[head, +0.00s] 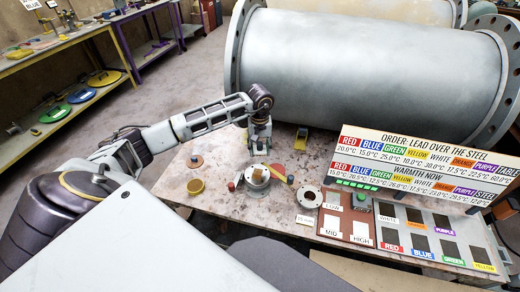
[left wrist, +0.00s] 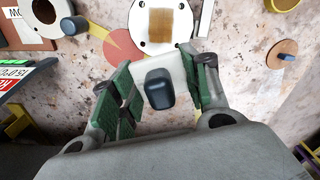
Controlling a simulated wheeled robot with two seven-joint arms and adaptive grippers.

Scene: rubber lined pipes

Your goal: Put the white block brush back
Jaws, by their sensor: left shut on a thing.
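My left gripper (head: 260,146) is above the far part of the work table (head: 225,212). In the left wrist view, its green-padded fingers (left wrist: 158,92) are shut on the white block brush (left wrist: 173,68), a white block with a dark rounded knob facing the camera. In the head view the brush is hard to make out at the fingers. A rack panel (head: 437,222) at the table's right has dark patches with colour labels; the white label (head: 387,219) is at its upper left. My right gripper is not in view.
A flanged ring (head: 257,177) with a brown centre lies in front of the gripper. An order sign (head: 425,165) stands at right. A big steel pipe (head: 370,75) is behind.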

